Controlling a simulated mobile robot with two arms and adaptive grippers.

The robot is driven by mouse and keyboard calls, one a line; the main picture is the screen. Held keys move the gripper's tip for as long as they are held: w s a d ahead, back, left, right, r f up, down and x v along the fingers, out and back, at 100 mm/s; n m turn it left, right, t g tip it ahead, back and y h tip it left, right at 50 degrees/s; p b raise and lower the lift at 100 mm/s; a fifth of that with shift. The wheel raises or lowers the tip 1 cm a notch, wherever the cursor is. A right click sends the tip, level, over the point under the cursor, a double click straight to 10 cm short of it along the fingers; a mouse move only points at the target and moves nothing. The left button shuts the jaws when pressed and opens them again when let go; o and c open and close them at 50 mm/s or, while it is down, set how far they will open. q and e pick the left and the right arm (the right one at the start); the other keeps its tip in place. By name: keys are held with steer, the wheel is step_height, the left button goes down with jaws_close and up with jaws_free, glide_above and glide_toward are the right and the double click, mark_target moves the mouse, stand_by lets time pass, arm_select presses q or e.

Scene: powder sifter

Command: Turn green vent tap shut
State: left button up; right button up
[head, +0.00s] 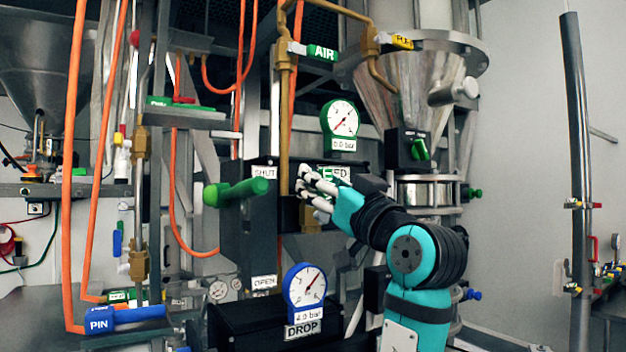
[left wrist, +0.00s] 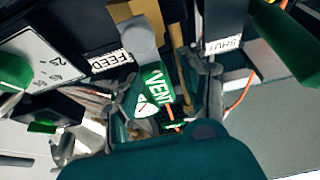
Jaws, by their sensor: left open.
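The green vent tap (left wrist: 157,90), with a white VENT label on its handle, shows in the left wrist view below a grey round knob. It lies between the fingers of my left gripper (left wrist: 150,100), which are open; I cannot tell whether they touch it. In the head view my left gripper (head: 313,190) is in front of the dark panel, beside the FEED label, and hides most or all of the tap. My right gripper is in neither view.
A large green lever (head: 238,192) sticks out left of my gripper, near the SHUT label (head: 264,172). A green-rimmed gauge (head: 341,119) is above, and a blue DROP gauge (head: 305,287) is below. Brass pipes (head: 284,110) run close by. Orange hoses (head: 75,180) hang at left.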

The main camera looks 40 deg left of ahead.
arm_select(q)
steer(key=shift+s+d+r, duration=0.1)
steer(key=shift+d, duration=0.15)
jaws_close()
steer(key=shift+a, duration=0.1)
